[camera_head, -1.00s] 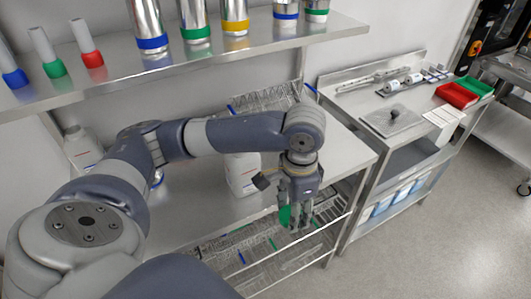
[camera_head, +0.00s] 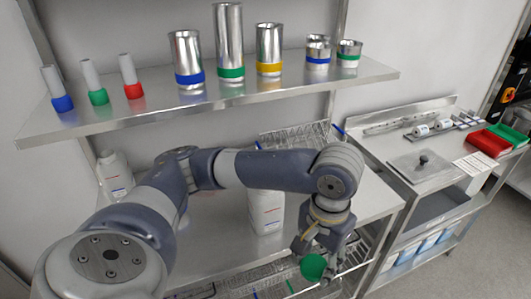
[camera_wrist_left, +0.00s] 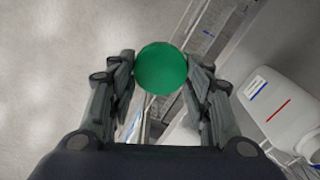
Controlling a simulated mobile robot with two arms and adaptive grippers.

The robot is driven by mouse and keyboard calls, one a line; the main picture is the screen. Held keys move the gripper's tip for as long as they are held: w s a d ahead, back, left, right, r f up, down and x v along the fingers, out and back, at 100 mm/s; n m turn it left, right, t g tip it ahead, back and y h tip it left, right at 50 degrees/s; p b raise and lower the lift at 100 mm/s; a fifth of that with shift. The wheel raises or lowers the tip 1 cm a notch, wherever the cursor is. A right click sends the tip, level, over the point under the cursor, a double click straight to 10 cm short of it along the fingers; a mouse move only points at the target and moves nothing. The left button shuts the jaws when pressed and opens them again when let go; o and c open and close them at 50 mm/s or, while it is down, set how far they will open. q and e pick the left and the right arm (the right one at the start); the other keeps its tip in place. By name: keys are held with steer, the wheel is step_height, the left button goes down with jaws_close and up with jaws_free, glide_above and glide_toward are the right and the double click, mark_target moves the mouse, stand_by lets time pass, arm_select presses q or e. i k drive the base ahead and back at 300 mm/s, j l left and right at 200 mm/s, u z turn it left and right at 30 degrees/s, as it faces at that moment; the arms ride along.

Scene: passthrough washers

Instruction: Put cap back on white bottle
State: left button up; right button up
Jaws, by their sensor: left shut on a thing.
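My left gripper (camera_head: 322,262) is shut on a green cap (camera_head: 313,267), which it holds in the air in front of the steel table's front edge. In the left wrist view the green cap (camera_wrist_left: 161,69) sits between the two fingertips. A white bottle (camera_head: 267,209) stands upright on the table, left of the gripper and partly behind my arm. In the left wrist view a white bottle (camera_wrist_left: 283,112) with blue and red marks shows at the right, apart from the cap. A second white bottle (camera_head: 115,175) stands at the table's left. My right gripper is not in view.
A steel shelf (camera_head: 300,88) above the table (camera_head: 372,197) holds metal cylinders with coloured bands and small coloured-base pieces. A wire rack (camera_head: 292,137) stands behind the bottle. A side cart (camera_head: 420,195) with red (camera_head: 486,143) and green (camera_head: 507,134) trays is at the right.

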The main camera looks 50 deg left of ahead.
mark_target(266, 207)
steer(key=j+u, duration=0.2)
steer(key=u, duration=0.15)
steer(key=j+u, duration=0.15)
steer(key=u, duration=0.2)
steer(key=j+u, duration=0.2)
steer(key=u, duration=0.15)
